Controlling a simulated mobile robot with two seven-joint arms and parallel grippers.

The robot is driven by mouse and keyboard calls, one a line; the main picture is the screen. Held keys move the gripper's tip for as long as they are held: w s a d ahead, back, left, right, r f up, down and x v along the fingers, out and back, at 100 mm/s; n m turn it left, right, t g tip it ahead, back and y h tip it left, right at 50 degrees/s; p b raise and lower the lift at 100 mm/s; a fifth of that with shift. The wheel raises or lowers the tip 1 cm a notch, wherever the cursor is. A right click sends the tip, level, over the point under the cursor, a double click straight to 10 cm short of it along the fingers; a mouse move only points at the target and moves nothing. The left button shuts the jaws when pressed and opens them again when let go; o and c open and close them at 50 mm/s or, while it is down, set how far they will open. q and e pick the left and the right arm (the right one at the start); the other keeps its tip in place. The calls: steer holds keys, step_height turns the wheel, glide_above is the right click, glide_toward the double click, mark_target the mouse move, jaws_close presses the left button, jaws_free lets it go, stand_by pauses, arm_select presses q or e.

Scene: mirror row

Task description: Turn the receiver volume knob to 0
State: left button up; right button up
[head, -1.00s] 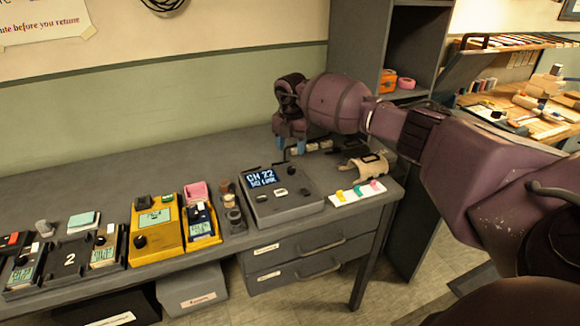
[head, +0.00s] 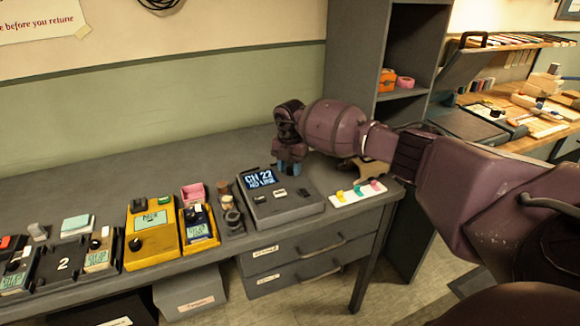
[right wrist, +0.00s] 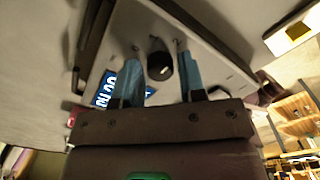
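The grey receiver (head: 285,210) stands near the right end of the desk; its blue display reads something like CH 22 NO LINK. In the right wrist view the receiver panel (right wrist: 208,62) fills the upper middle. A black knob with a white mark (right wrist: 160,66) stands on it. My right gripper (head: 290,166) is at the receiver's back right, and hides the knob in the head view. In the right wrist view the two blue fingers of the gripper (right wrist: 159,58) are apart, one on each side of the knob. I cannot tell whether they touch it. My left gripper is not in view.
A white strip with coloured tabs (head: 340,199) lies right of the receiver. A beige object (head: 372,166) lies behind the strip, partly hidden by my arm. Small cylinders (head: 233,219) and a yellow device (head: 150,247) stand to the left. The desk behind the receiver is mostly clear.

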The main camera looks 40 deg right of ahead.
steer(key=c, duration=0.6)
